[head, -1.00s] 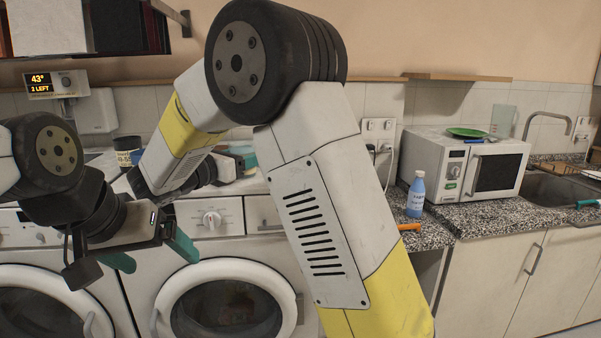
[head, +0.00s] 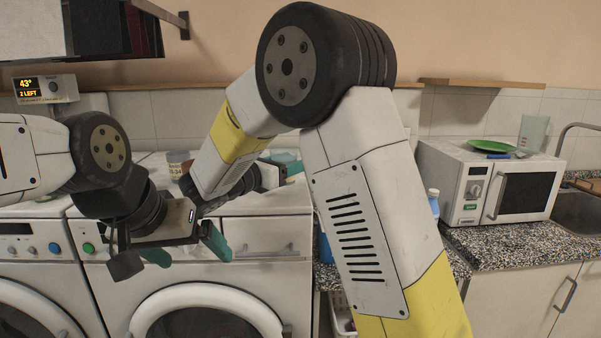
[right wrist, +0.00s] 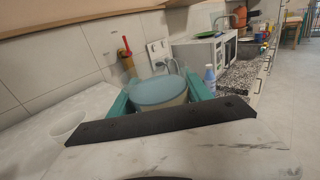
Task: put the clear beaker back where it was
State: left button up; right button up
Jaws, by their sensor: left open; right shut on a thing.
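My left gripper (head: 186,248) is open and empty in front of the white washing machines in the head view. In the head view my right arm hides most of that gripper (head: 284,170). A clear beaker (head: 533,132) stands upright on the microwave at the back right, behind the green plate. A pale translucent cup (right wrist: 66,126) is on the white top, left of my right gripper.
The microwave (head: 505,190) stands on a speckled counter (head: 510,245), with a green plate (head: 490,146) on it. A blue bottle (right wrist: 209,76) is near it. A shelf (head: 480,83) runs along the wall.

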jog(key=shift+w+d+f, duration=0.1)
jog(key=shift+d+f, duration=0.1)
jog(key=shift+f, duration=0.7)
jog(key=shift+w+d+f, duration=0.1)
jog(key=shift+d+f, duration=0.1)
jog(key=shift+f, duration=0.7)
jog(key=shift+f, duration=0.1)
jog(key=o, duration=1.3)
jog(key=shift+o, duration=0.2)
